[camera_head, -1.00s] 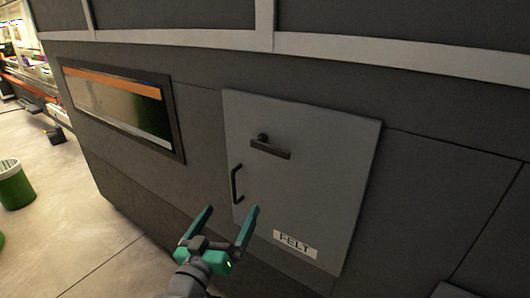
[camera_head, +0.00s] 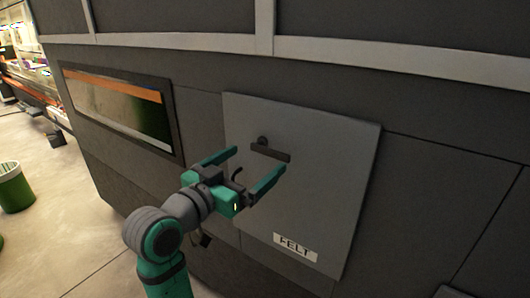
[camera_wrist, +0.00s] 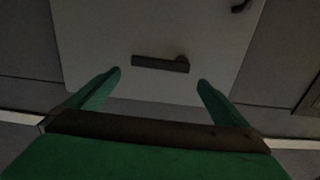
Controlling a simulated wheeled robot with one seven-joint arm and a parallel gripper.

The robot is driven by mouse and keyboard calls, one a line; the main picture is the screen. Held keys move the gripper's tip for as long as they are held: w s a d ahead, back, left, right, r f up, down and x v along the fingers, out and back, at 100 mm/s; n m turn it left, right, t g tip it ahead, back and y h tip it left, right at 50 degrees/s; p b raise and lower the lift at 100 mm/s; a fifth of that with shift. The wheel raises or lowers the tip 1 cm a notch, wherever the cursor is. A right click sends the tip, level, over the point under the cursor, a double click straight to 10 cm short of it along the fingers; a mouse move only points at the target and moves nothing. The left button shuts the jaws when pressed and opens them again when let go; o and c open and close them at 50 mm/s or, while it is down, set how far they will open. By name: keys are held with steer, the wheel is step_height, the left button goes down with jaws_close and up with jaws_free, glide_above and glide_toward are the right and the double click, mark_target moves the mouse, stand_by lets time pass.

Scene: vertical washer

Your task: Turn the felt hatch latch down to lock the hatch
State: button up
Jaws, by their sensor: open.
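The felt hatch (camera_head: 335,190) is a flat grey door with a white FELT label (camera_head: 295,247) at its lower part. Its latch (camera_head: 271,152) is a short dark bar with a round pivot at its left end, lying roughly level and sloping slightly down to the right. In the wrist view the latch (camera_wrist: 161,64) lies ahead, between the lines of my two fingers. My gripper (camera_head: 255,163) is open and empty, just below and in front of the latch; I see no contact. The dark hatch handle is mostly hidden behind my gripper.
A recessed window (camera_head: 120,112) with an orange strip is left of the hatch. Grey wall panels surround the hatch. A green bin (camera_head: 15,188) stands on the floor at far left. The floor (camera_head: 75,220) beside the wall looks clear.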

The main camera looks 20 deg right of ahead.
mark_target(269, 150)
steer(key=x, duration=0.6)
steer(key=c, duration=1.3)
steer(key=shift+o, duration=0.2)
steer(key=shift+d, duration=0.1)
